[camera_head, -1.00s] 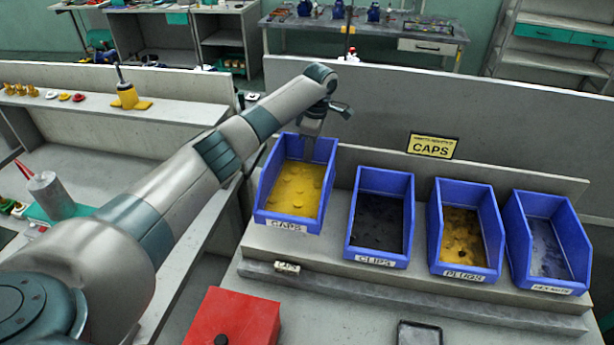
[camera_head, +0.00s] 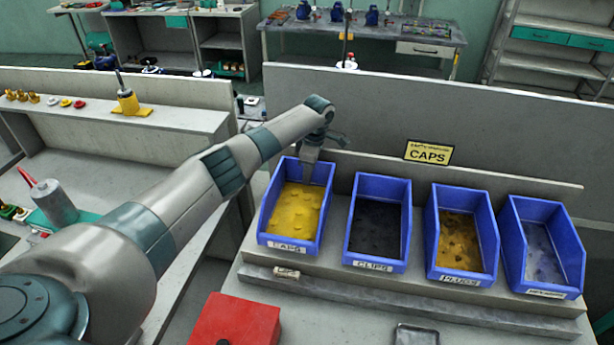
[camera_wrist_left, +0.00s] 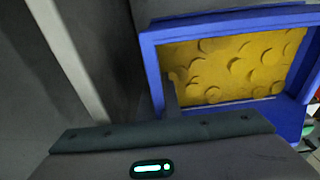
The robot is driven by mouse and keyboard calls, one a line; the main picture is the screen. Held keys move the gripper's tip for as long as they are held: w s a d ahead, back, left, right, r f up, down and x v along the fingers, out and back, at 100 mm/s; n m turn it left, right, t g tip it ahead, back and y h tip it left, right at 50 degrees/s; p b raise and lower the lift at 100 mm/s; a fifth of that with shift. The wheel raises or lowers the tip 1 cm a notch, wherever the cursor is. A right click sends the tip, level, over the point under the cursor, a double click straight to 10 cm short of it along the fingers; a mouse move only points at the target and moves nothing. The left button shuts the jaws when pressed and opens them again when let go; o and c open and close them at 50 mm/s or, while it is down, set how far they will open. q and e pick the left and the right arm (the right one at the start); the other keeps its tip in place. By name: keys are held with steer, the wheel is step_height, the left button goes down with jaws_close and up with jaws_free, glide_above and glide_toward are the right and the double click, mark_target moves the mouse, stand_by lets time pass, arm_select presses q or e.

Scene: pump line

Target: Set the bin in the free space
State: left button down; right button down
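The blue CAPS bin (camera_head: 287,246), with yellow caps in it, is at the left end of a row of bins. It is upright and level with the others, on the shelf or barely above it; I cannot tell which. My left gripper (camera_head: 309,168) is at the bin's back wall and appears shut on it. In the left wrist view one finger (camera_wrist_left: 172,95) is inside the bin (camera_wrist_left: 152,62) against its wall; the other finger is hidden. My right gripper is out of view.
Blue bins of clips (camera_head: 375,263), plugs (camera_head: 461,278) and a fourth kind (camera_head: 546,291) stand to the right. A CAPS sign (camera_head: 428,153) is behind. A small tag (camera_head: 286,272) is on the ledge in front. A red box (camera_head: 235,320) sits in the foreground.

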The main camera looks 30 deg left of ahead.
arm_select(q)
steer(key=shift+s+f, duration=0.2)
steer(key=shift+f, duration=0.45)
steer(key=c, duration=2)
jaws_free()
steer(key=shift+s+f, duration=0.1)
steer(key=shift+f, duration=0.05)
steer(key=shift+r, duration=0.65)
steer(key=r+b, duration=0.1)
steer(key=r, duration=0.2)
steer(key=d+r+b, duration=0.1)
steer(key=r, duration=0.3)
steer(key=w+r+b, duration=0.1)
steer(key=r, duration=0.3)
steer(key=shift+d, duration=0.15)
steer(key=shift+r+b, duration=0.3)
steer(key=shift+r, duration=0.35)
